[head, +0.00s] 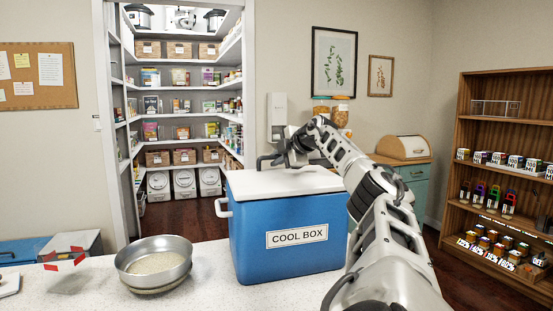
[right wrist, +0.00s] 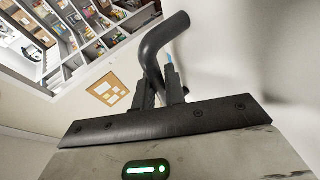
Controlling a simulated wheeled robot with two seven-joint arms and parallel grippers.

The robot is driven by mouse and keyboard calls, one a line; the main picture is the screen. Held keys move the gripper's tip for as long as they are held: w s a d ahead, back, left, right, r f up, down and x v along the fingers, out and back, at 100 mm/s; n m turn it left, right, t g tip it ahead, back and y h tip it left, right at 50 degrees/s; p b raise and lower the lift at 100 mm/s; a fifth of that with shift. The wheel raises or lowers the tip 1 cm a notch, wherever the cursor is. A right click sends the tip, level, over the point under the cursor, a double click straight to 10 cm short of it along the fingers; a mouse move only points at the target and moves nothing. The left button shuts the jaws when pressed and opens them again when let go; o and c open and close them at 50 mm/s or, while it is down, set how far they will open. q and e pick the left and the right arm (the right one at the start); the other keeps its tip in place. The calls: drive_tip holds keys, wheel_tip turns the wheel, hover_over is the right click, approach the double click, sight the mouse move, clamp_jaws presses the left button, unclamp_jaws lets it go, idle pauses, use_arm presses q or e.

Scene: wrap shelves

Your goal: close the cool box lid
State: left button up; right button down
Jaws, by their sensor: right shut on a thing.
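The blue cool box (head: 255,253) stands on the pale counter, with a "COOL BOX" label on its front. Its white lid (head: 280,183) lies across the top and looks flat; I cannot tell whether it is fully seated at the back. My right gripper (head: 272,158) is over the lid's back part, reached across from the right. In the right wrist view, my right gripper (right wrist: 163,92) is shut on a dark curved bar (right wrist: 158,45), which seems to be a handle. The bar's far end and its join are hard to make out. My left gripper is not in view.
A metal bowl (head: 153,283) with grainy contents stands left of the box. A clear container with red marks (head: 70,265) is farther left. A bread bin (head: 402,148) sits on a green cabinet behind right. Pantry shelves (head: 180,90) stand behind, a wooden shelf (head: 510,100) at right.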

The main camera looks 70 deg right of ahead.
sight(288, 172)
drive_tip(key=shift+f, duration=0.2)
drive_tip(key=c, duration=1.7)
unclamp_jaws()
drive_tip(key=shift+c, duration=0.2)
drive_tip(key=shift+s+a+b, duration=0.1)
drive_tip(key=shift+s+b, duration=0.2)
drive_tip(key=shift+b, duration=0.25)
drive_tip(key=b+v, duration=0.4)
drive_tip(key=shift+s+b, duration=0.15)
drive_tip(key=shift+b, duration=0.15)
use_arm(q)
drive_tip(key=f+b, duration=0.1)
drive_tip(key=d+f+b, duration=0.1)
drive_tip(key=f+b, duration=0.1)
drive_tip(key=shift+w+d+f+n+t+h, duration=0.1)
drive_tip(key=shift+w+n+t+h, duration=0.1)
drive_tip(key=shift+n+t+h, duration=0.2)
use_arm(e)
drive_tip(key=v, duration=1.1)
drive_tip(key=shift+r, duration=0.45)
